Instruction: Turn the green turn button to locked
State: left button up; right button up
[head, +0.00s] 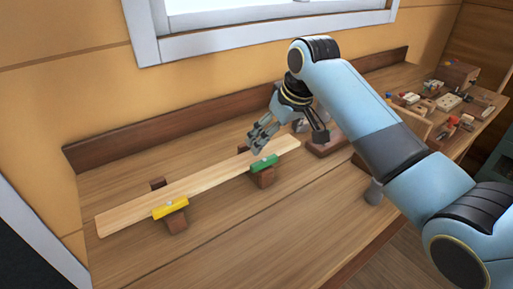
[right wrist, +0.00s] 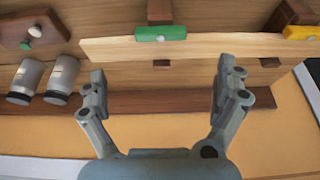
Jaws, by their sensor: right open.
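The green turn button (head: 264,163) is a short bar with a pale pivot on a wooden block at the near edge of a long pale plank (head: 130,214). Its long side runs along the plank's edge. It also shows in the right wrist view (right wrist: 161,33), top centre. A similar yellow turn button (head: 170,208) sits at the plank's other end, also lengthwise. My right gripper (head: 260,137) is open and empty, above the plank close to the green button. In the right wrist view its fingers are apart, with the button beyond them. My left gripper is out of view.
Two grey jars with dark caps (right wrist: 45,79) stand beside the plank's end in the right wrist view. A brown board with a green knob (right wrist: 33,33) lies near them. Several small parts clutter the bench's far right. The bench (head: 225,225) in front of the plank is clear.

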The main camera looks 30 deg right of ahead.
send_over(264, 160)
jog(key=s, duration=0.2)
notch_tip(264, 160, down, 5)
jog(key=x, duration=0.3)
jog(key=shift+d, duration=0.2)
jog(key=shift+x, duration=1)
jog(key=shift+s, duration=0.1)
jog(key=c, duration=1.1)
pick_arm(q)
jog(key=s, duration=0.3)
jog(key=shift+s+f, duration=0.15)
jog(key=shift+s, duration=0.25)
pick_arm(e)
jog(key=shift+c, duration=0.2)
